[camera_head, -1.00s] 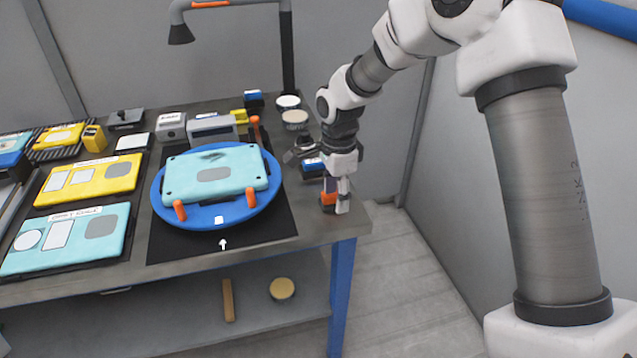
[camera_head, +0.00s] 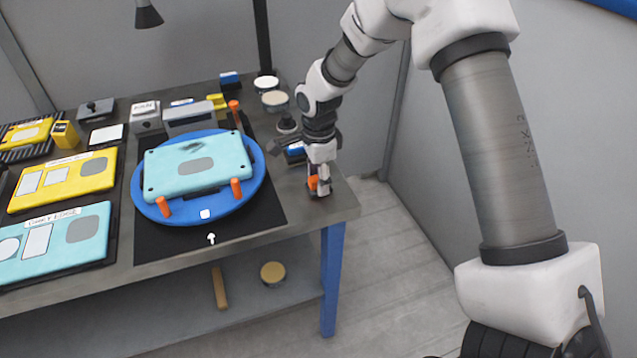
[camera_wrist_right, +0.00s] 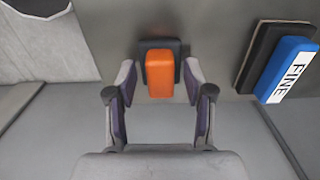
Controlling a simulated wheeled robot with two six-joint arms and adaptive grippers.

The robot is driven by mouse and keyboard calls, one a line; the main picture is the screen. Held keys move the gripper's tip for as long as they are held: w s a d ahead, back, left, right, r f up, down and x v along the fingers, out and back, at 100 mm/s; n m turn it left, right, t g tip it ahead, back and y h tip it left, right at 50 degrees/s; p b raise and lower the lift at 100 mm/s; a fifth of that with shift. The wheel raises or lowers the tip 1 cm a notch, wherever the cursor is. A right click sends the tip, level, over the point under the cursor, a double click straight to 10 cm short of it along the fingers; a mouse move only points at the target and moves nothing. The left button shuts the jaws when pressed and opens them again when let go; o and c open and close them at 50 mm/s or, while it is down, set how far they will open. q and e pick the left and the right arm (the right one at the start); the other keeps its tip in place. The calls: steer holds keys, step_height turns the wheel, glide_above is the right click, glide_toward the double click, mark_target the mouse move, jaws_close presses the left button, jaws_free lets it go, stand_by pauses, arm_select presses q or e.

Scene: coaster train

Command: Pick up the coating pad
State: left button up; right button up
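The coating pad, which I take to be the orange block on a dark base (camera_head: 312,183), stands at the front right corner of the workbench (camera_head: 345,205). In the right wrist view the orange block (camera_wrist_right: 161,76) sits between the fingertips of my right gripper (camera_wrist_right: 161,84). The fingers are open, with a gap showing on both sides of the block. In the head view my right gripper (camera_head: 318,182) points down at the block and partly hides it. My left gripper is not in view.
A blue block marked FINE (camera_wrist_right: 288,68) lies close beside. A blue turntable (camera_head: 200,218) holds a light teal panel (camera_head: 170,180) with orange pegs. Yellow and teal panels lie at left. Round tins stand behind the gripper. The bench edge is very near.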

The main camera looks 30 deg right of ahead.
mark_target(317, 180)
jaws_close()
steer(key=shift+w+r, duration=0.1)
steer(key=shift+r, duration=0.4)
steer(key=shift+s+a+r+b, duration=0.2)
steer(key=shift+a+r+b, duration=0.1)
steer(key=shift+r, duration=0.35)
steer(key=shift+s+a+r+b, duration=0.15)
steer(key=shift+s+r+b, duration=0.1)
steer(key=shift+r, duration=0.35)
steer(key=s+a+r+b, duration=0.1)
steer(key=s+a+b, duration=0.1)
steer(key=s+a, duration=0.5)
steer(key=a, duration=0.5)
steer(key=shift+s+a+r, duration=0.25)
steer(key=shift+s+a, duration=0.05)
steer(key=shift+a, duration=0.1)
steer(key=shift+c, duration=1.5)
jaws_free()
jaws_close()
